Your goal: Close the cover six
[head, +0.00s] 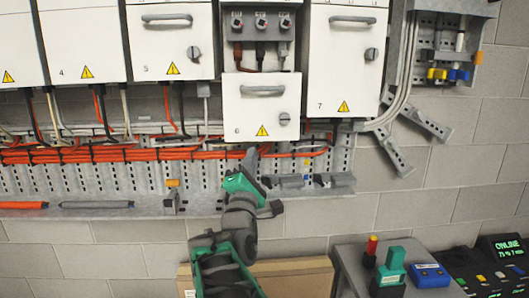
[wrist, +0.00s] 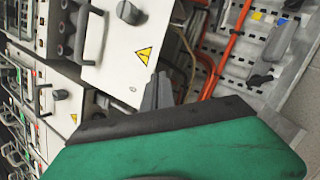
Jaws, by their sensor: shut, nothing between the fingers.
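Cover six (head: 261,112) is a white panel with a grey handle, a knob and a yellow warning triangle. It sits low on its unit, and the dark compartment (head: 260,50) above it is exposed, with several round fittings and cables. In the wrist view the cover (wrist: 118,57) shows tilted, with its handle at the left. My gripper (head: 252,153) is shut and empty, pointing up just below the cover's bottom edge. In the wrist view its fingertips (wrist: 160,78) are close to that edge; I cannot tell whether they touch.
White covers five (head: 170,45) and seven (head: 343,75) flank the unit. Orange cables (head: 100,152) and a perforated metal tray (head: 120,180) run below. A small table (head: 350,252) with a green device (head: 390,270) and a blue box (head: 430,276) stands at the lower right.

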